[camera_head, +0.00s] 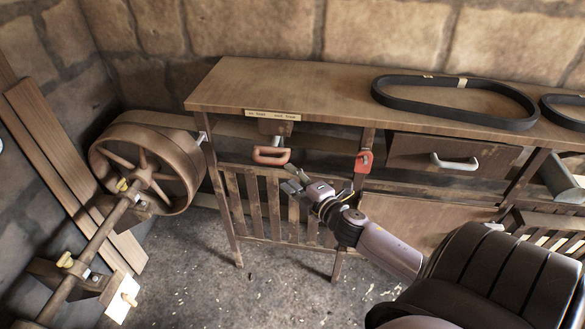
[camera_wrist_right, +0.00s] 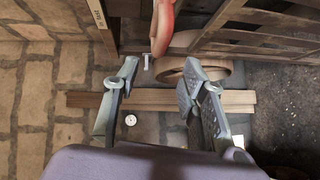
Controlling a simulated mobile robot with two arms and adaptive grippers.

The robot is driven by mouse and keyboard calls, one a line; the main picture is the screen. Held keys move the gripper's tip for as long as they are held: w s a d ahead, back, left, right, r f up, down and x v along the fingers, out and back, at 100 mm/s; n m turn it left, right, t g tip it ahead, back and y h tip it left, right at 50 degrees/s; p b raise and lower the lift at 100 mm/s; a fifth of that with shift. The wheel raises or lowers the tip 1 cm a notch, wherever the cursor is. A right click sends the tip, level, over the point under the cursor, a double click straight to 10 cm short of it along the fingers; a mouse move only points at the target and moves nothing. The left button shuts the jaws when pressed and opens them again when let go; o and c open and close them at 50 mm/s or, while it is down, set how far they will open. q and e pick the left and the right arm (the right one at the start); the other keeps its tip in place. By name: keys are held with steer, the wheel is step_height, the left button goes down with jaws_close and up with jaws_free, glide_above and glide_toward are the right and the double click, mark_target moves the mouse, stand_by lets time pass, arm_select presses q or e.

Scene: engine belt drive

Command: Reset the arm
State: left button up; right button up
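My right gripper (camera_head: 292,187) is in front of the wooden bench, just below and right of a red-handled lever (camera_head: 271,156) under the bench's front edge. In the wrist view the same gripper (camera_wrist_right: 158,95) has its two fingers apart with nothing between them. A red handle (camera_wrist_right: 162,28) shows beyond the fingertips there, apart from them. My left gripper is in neither view.
The wooden bench (camera_head: 330,90) carries black belts (camera_head: 455,103). A wooden pulley wheel (camera_head: 145,165) on a shaft stands left. A red clamp (camera_head: 363,162) and a drawer (camera_head: 450,152) are on the bench front. Planks (camera_head: 75,170) lean left. Speckled floor (camera_head: 240,290) is open.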

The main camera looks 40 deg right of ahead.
steer(key=shift+f, duration=0.15)
stand_by(0.3)
steer(key=s+a+f+m+g, duration=0.1)
steer(key=s+f+m+g, duration=0.3)
steer(key=f, duration=0.7)
steer(key=s+f+m+g, duration=0.1)
steer(key=s+f, duration=0.5)
steer(key=f, duration=0.4)
steer(key=s+a+f+m+g, duration=0.1)
steer(key=s+f+m+g, duration=0.25)
steer(key=f, duration=0.75)
steer(key=s+a+f+m+g, duration=0.1)
steer(key=s+a+f, duration=0.3)
steer(key=s, duration=0.6)
steer(key=s+a+f+m+g, duration=0.2)
steer(key=s+a+f, duration=0.3)
steer(key=s+f, duration=0.3)
steer(key=s+a+f+m+g+y, duration=0.1)
steer(key=s+a+f+g, duration=0.3)
steer(key=s, duration=0.8)
step_height(320, 180, down, 2)
steer(key=shift+a+m, duration=0.35)
steer(key=shift+a, duration=0.3)
